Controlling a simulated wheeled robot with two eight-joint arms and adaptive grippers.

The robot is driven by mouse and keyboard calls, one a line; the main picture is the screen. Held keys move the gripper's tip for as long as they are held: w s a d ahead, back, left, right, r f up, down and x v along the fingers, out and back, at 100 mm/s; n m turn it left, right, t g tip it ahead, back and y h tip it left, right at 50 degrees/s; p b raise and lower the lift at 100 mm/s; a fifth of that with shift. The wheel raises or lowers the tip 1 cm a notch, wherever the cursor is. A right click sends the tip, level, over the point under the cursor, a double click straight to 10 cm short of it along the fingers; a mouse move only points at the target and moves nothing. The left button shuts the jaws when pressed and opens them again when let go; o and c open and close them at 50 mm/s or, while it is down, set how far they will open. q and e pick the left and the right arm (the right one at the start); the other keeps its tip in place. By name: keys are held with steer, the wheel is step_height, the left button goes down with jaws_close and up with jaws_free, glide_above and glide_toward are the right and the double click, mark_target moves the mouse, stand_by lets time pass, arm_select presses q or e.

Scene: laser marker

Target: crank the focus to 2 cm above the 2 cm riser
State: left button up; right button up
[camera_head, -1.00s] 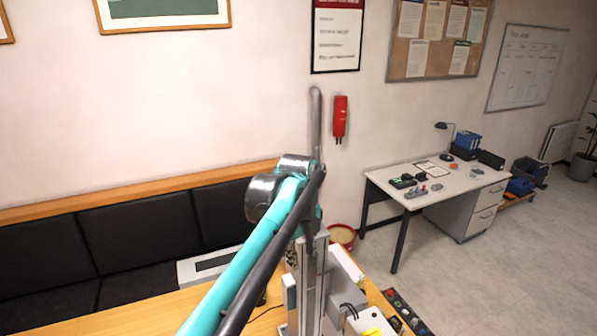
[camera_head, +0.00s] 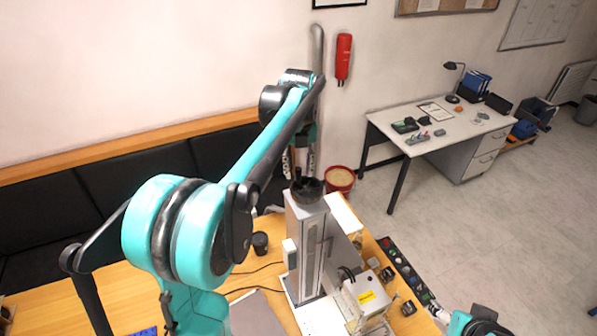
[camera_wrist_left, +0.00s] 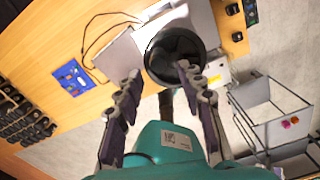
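The laser marker's grey upright column (camera_head: 306,245) stands on the wooden table. A round black crank knob (camera_head: 308,190) tops it; the knob also shows in the left wrist view (camera_wrist_left: 176,50). My left gripper (camera_head: 300,170) hangs over the column top, fingers pointing down. In the left wrist view my left gripper (camera_wrist_left: 160,75) has its fingers spread, with the knob just beyond and between the tips; contact cannot be told. A white box with a yellow label (camera_head: 366,297) sits beside the column. Part of my right arm shows at the bottom right; its fingers are unclear. I cannot make out the riser.
A strip of buttons (camera_head: 405,270) runs along the table's right edge. A black cup (camera_head: 260,243), cables and a grey plate (camera_head: 257,316) lie left of the column. A red bin (camera_head: 341,180) stands behind. A white desk (camera_head: 440,125) is farther right.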

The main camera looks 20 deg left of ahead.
mark_target(307, 186)
arm_select(q)
steer(key=w+f, duration=0.1)
steer(key=f, duration=0.1)
steer(key=w+a+f, duration=0.1)
steer(key=f, duration=0.1)
steer(key=shift+w+a+p, duration=0.1)
steer(key=shift+w+p, duration=0.05)
steer(key=shift+p, duration=0.15)
steer(key=shift+f, duration=0.1)
steer(key=shift+s+d+r, duration=0.25)
steer(key=shift+s+d, duration=0.05)
steer(key=shift+s, duration=0.4)
steer(key=shift+c, duration=0.9)
steer(key=shift+w, duration=0.25)
jaws_close()
arm_select(e)
steer(key=shift+w+a+r, duration=0.25)
steer(key=shift+w+r, duration=0.05)
steer(key=shift+w, duration=0.35)
arm_select(q)
steer(key=shift+s+a+f+n+b, duration=0.1)
steer(key=shift+s+n+b, duration=0.05)
steer(key=shift+n+b, duration=0.3)
arm_select(e)
steer(key=shift+f, duration=0.35)
